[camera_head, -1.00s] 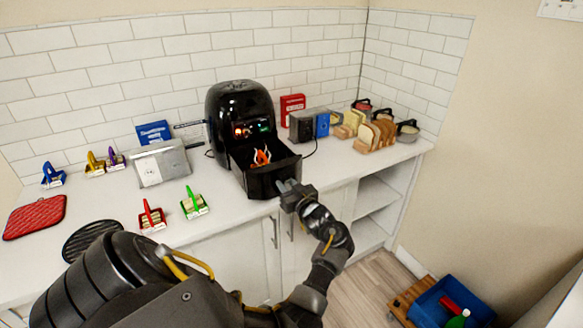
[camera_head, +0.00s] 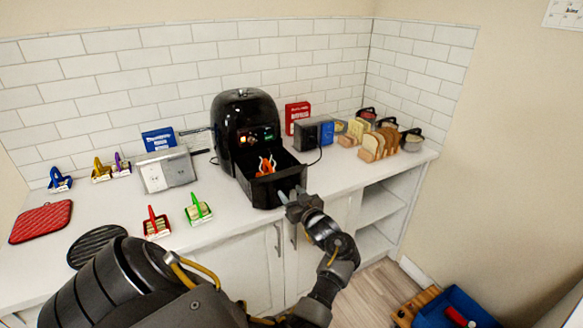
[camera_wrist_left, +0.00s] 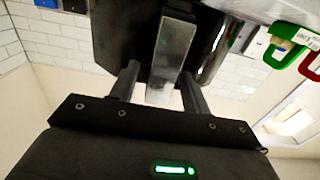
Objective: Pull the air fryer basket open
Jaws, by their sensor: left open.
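The black air fryer (camera_head: 237,112) stands on the counter against the tiled wall. Its basket (camera_head: 268,198) is slid out at the front, with orange food (camera_head: 266,165) visible inside. My left gripper (camera_head: 293,198) is at the basket's front, by its handle. In the left wrist view, the open fingers (camera_wrist_left: 160,90) stand on either side of the grey handle (camera_wrist_left: 172,52), with gaps showing beside it. The dark basket front shows behind the handle. My right gripper is not in view.
Red (camera_head: 156,224) and green (camera_head: 198,210) holders stand left of the fryer, with a silver toaster (camera_head: 166,170) behind. A dark appliance (camera_head: 313,133) and a bread rack (camera_head: 378,146) are to the right. A blue bin (camera_head: 455,308) is on the floor.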

